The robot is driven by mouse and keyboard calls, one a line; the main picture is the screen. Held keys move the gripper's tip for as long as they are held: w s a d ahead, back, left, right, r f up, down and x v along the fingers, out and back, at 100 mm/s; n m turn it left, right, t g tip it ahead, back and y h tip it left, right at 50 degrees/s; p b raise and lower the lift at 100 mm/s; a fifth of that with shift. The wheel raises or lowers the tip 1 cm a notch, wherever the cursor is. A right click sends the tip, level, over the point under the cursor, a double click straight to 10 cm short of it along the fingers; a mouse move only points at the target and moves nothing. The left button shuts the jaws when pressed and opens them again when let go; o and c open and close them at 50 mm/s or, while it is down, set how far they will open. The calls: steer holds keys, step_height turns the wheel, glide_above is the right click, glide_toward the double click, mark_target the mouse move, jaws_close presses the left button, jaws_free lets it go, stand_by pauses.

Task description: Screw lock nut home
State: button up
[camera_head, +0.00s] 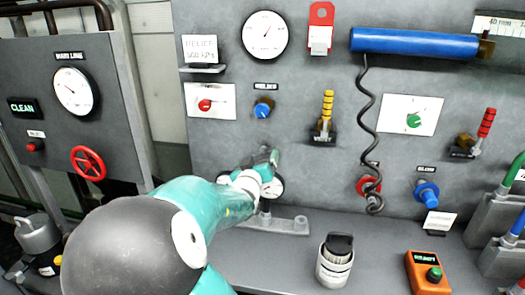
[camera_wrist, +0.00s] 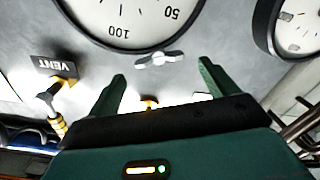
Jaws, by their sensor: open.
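A small grey wing-shaped nut (camera_wrist: 158,59), which I take to be the lock nut, sits at the rim of a large white gauge (camera_wrist: 130,18) in the wrist view. My gripper (camera_wrist: 161,69) is open, with its two green fingers spread apart. The nut shows between and just beyond the fingertips, and I see no contact. In the head view my gripper (camera_head: 266,158) is close to the grey panel, in front of a partly covered gauge (camera_head: 278,187). I cannot make out the nut there.
A yellow-banded lever (camera_wrist: 58,123) by a VENT label is left of my fingers, and another gauge (camera_wrist: 300,30) is at upper right. A coiled black cable (camera_head: 368,110) hangs right of my arm.

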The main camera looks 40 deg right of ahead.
mark_target(262, 152)
steer(key=shift+x, duration=3.05)
steer(key=c, duration=1)
steer(key=m, duration=0.3)
steer(key=shift+s+d, duration=0.1)
steer(key=shift+m, duration=0.9)
steer(key=o, duration=1)
steer(key=v, duration=1.4)
